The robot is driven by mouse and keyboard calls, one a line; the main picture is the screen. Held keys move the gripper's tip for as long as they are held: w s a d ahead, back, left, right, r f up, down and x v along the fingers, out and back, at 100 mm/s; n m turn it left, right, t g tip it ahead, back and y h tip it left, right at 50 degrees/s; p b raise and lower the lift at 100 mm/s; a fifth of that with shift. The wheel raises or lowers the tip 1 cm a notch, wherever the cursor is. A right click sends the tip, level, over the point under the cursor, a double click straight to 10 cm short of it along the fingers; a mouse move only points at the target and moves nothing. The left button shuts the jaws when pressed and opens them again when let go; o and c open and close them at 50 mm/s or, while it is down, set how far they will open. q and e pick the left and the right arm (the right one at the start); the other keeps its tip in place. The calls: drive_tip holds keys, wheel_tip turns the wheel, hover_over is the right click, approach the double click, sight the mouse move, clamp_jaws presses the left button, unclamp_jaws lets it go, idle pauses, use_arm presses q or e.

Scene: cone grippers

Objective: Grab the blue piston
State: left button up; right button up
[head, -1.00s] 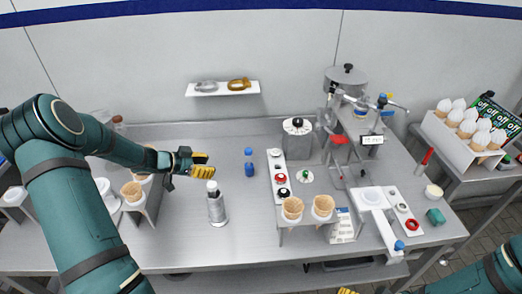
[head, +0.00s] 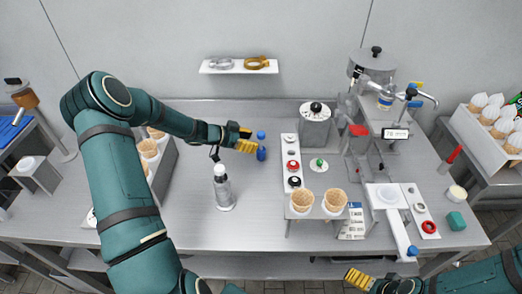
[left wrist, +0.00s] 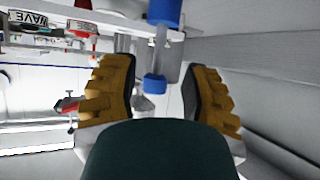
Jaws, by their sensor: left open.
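The blue piston (head: 261,153) stands upright on the steel table, with a blue knob above a thicker blue body. My left gripper (head: 247,140) is open at its left side, with its yellow fingers pointing at it. In the left wrist view the piston's knob and pale stem (left wrist: 157,60) show between the two open fingers of the left gripper (left wrist: 158,92). I see no finger closed on it. My right gripper (head: 357,279) is at the bottom edge, partly in view; I cannot tell its opening.
A silver bottle (head: 223,187) stands below my left gripper. To the piston's right are a white strip with red and black knobs (head: 291,165) and a cone stand with two cones (head: 318,202). A wall shelf (head: 238,66) is behind.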

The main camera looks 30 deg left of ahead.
sight(261, 149)
use_arm(q)
drive_tip(key=x, duration=0.4)
drive_tip(key=shift+f, duration=0.45)
drive_tip(key=shift+w+d, duration=0.25)
clamp_jaws()
